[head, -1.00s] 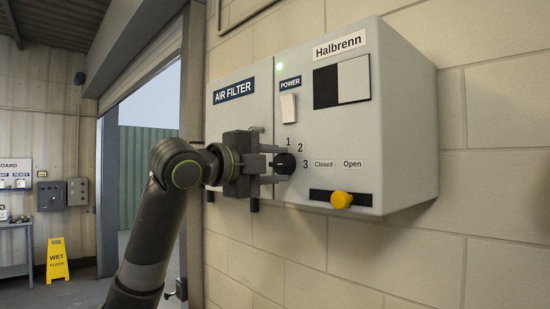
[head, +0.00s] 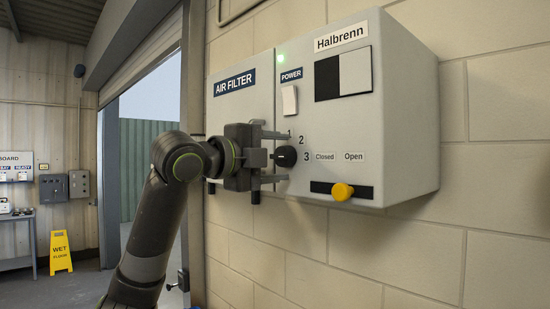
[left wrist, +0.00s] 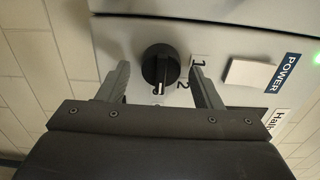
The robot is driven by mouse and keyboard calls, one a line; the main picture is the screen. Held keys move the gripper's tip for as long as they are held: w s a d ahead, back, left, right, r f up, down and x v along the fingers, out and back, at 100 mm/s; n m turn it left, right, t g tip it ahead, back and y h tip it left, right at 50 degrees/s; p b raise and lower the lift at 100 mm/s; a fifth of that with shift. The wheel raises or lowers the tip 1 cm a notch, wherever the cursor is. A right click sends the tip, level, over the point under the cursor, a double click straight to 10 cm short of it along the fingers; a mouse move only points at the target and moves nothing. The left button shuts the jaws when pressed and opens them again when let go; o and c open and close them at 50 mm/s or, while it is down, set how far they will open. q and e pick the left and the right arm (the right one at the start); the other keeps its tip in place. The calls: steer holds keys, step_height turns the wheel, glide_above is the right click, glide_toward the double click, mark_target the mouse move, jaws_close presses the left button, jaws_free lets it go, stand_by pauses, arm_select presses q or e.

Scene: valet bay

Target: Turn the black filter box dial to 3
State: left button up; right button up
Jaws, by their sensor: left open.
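The black dial (head: 286,157) is on the front of the grey filter box (head: 398,120), with the numbers 1, 2 and 3 around its upper and right side. In the left wrist view the dial (left wrist: 160,62) shows between the fingers, and a pale mark at its lower edge faces the side where 3 lies. The 3 itself is not clear there. My left gripper (head: 279,157) is open, with one finger above and one below the dial's level, set back toward the left. Both fingers (left wrist: 159,70) look clear of the dial. My right gripper is not in view.
A white power switch (head: 290,100) is above the dial, with a green light (head: 281,58) over it. A yellow slider knob (head: 342,191) is at the lower right, under the Closed and Open labels. A yellow wet-floor sign (head: 60,252) stands far left.

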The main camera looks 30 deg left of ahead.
arm_select(q)
steer(key=shift+s, duration=0.1)
steer(key=shift+s+a, duration=0.15)
steer(key=shift+s, duration=0.05)
steer(key=b+v, duration=0.8)
steer(key=v, duration=0.8)
steer(key=shift+s+a, duration=0.15)
steer(key=shift+s, duration=0.25)
